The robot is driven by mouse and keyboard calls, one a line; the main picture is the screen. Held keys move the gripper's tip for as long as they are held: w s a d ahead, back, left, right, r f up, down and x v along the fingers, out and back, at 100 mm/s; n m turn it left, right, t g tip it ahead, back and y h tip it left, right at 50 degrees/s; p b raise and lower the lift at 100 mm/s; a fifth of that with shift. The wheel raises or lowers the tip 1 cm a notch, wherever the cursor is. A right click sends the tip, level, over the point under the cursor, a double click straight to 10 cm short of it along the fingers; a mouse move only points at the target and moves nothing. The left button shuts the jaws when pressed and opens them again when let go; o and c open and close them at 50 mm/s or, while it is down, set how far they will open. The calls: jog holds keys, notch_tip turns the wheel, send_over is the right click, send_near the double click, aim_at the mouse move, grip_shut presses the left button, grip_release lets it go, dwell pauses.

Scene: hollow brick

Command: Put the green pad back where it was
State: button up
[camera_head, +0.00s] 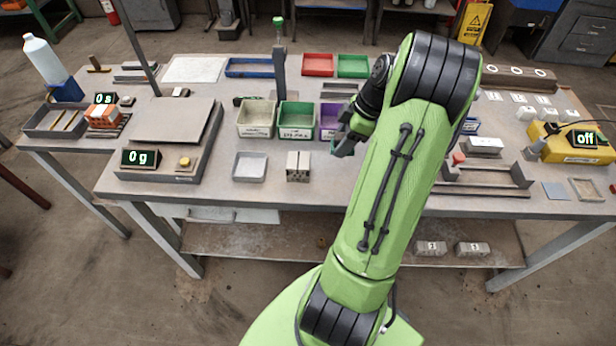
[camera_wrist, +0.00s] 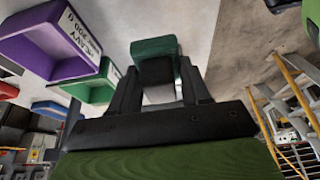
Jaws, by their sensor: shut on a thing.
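My gripper (camera_wrist: 157,82) is shut on the green pad (camera_wrist: 154,47), which sits between its fingertips in the wrist view. Part of the pad's face is dark, and my fingers cover its sides. In the head view my gripper (camera_head: 340,148) is above the table, just right of the purple bin (camera_head: 327,133). Only a small green edge of the pad shows there, and my arm hides much of the area behind it.
A green bin (camera_head: 296,133) and a beige bin (camera_head: 255,132) stand left of the purple bin. A hollow brick (camera_head: 298,178) and a grey tray (camera_head: 250,179) are near the table's front. A scale (camera_head: 189,152) stands at left. A metal fixture (camera_head: 480,190) is right of my arm.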

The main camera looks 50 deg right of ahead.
jog(key=f+b, duration=0.1)
jog(key=f, duration=0.4)
jog(key=f+b, duration=0.1)
jog(key=f, duration=0.4)
jog(key=shift+s+d, duration=0.2)
jog(key=o, duration=1.1)
jog(key=shift+f, duration=0.1)
jog(key=p+v, duration=0.3)
jog(key=v, duration=1)
notch_tip(320, 180, up, 4)
send_over(335, 173)
jog(key=a, duration=0.2)
jog(key=shift+s+m+g+h, duration=0.3)
jog(key=shift+s+m, duration=0.05)
jog(key=shift+m, duration=0.05)
jog(key=w+a+r+m+h, duration=0.15)
jog(key=a+r, duration=0.35)
jog(key=a, duration=0.7)
jog(key=s+a+r+m+t, duration=0.1)
jog(key=s+a+m, duration=0.2)
jog(key=s+a, duration=0.2)
jog(key=s+a+r+m+t, duration=0.1)
jog(key=s+a, duration=0.4)
jog(key=a, duration=0.5)
jog(key=shift+s+a+r+m+t+h, duration=0.4)
jog(key=shift+r+m, duration=0.25)
jog(key=shift+m, duration=0.3)
